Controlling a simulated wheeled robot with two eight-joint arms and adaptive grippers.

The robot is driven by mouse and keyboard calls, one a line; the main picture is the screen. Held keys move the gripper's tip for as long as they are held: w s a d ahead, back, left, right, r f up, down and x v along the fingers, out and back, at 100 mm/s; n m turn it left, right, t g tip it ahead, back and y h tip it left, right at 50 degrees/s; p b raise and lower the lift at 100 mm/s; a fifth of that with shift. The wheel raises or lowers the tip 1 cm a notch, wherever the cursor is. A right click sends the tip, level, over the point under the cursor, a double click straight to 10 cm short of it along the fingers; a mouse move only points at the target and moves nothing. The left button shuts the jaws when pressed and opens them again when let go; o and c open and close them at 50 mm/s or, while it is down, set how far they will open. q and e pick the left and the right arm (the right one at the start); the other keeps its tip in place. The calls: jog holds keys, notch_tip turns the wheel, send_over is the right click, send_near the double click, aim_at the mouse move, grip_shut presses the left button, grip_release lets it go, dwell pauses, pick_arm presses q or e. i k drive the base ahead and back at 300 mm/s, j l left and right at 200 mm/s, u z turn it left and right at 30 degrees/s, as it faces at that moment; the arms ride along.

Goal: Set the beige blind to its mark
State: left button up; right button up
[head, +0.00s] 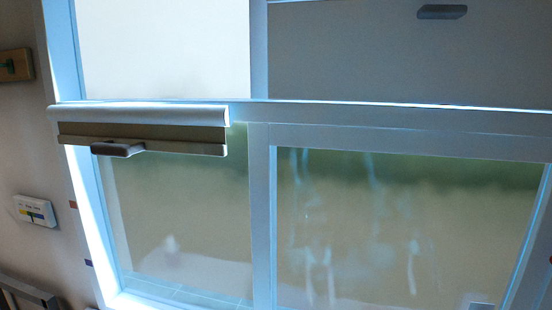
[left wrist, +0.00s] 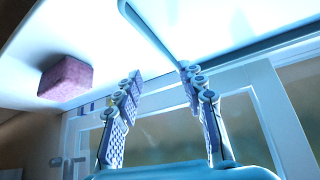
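A short beige-brown blind (head: 185,135) hangs under a pale roller casing (head: 150,115) at the left window pane in the head view. Only a narrow strip of it is down. A dark grip (head: 118,149) sits on its bottom bar. A red mark (head: 73,204) and a blue mark (head: 88,262) sit lower on the left side of the frame; which belongs to this blind I cannot tell. My left gripper (left wrist: 160,76) shows in the left wrist view with its fingers apart and nothing between them. Neither gripper shows in the head view.
A white panel (head: 165,50) and a grey panel (head: 350,55) with a dark handle (head: 442,12) are above. A white box (head: 36,211) is on the left wall. A purple block (left wrist: 65,78) is left of my fingers.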

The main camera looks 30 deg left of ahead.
aim_at(121, 140)
jog(key=u, duration=2.05)
